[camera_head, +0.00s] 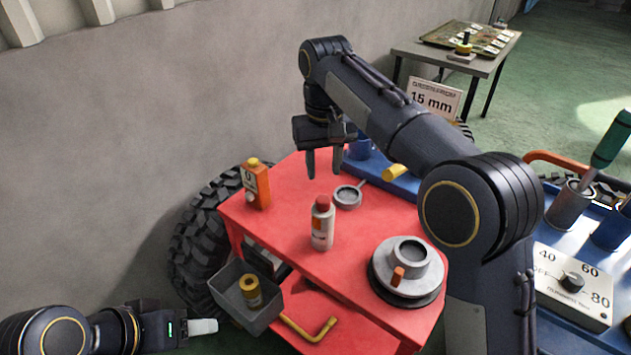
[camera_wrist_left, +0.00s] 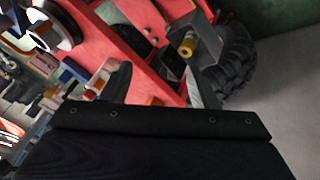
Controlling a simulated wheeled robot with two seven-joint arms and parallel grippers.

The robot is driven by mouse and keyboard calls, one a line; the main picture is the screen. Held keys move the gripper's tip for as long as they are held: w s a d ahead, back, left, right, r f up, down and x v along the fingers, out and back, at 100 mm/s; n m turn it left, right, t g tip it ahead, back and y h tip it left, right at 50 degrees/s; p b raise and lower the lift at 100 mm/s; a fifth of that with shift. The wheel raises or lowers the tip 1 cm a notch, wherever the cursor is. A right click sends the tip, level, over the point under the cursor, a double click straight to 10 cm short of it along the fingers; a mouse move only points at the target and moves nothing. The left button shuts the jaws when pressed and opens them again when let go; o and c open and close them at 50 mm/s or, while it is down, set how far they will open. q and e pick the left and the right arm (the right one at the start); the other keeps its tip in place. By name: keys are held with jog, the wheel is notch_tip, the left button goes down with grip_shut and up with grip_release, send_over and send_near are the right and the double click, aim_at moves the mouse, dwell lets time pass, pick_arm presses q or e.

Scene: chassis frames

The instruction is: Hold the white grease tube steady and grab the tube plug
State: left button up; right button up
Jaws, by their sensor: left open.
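A white tube-like bottle (camera_head: 322,232) with an orange-red label patch and red cap (camera_head: 323,202) stands upright on the red cart top (camera_head: 285,235). It looks like the grease tube; I cannot tell whether the cap is the plug. My right gripper (camera_head: 325,177) points down, open and empty, above the cart's far side, behind the bottle and apart from it. My left gripper (camera_head: 206,327) is at the bottom left, off the cart and left of the grey bin; one pale finger shows. In the left wrist view its fingers (camera_wrist_left: 157,85) are spread with nothing held between them.
A grey bin (camera_head: 225,299) holds a yellow-capped container (camera_head: 251,291). An orange bottle (camera_head: 257,185), a small round dish (camera_head: 347,197) and a round grey part (camera_head: 408,270) stand on the cart. A large tire (camera_head: 195,240) is beside it. A blue bench is at right.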

pick_arm(q)
jog(key=shift+o, duration=1.2)
jog(key=shift+w+d, duration=0.15)
jog(key=shift+w, duration=0.2)
jog(key=shift+o, duration=0.5)
jog(key=w+d+f+n+g+h, duration=0.1)
jog(key=w+d+n+g+h, duration=0.1)
jog(key=w, duration=0.4)
jog(key=shift+w+d+f+n+g, duration=0.2)
jog(key=shift+d+n+g, duration=0.1)
jog(key=shift+d+n, duration=0.4)
jog(key=n+t+h, duration=0.2)
jog(key=n+h, duration=1)
jog(key=n, duration=0.4)
send_near(323, 222)
jog(key=w+d+f, duration=0.2)
jog(key=w, duration=0.1)
jog(key=shift+f, duration=0.1)
jog(key=shift+w+d, duration=0.15)
jog(key=shift+d, duration=0.05)
jog(key=x, duration=0.7)
jog(key=shift+d+f, duration=0.2)
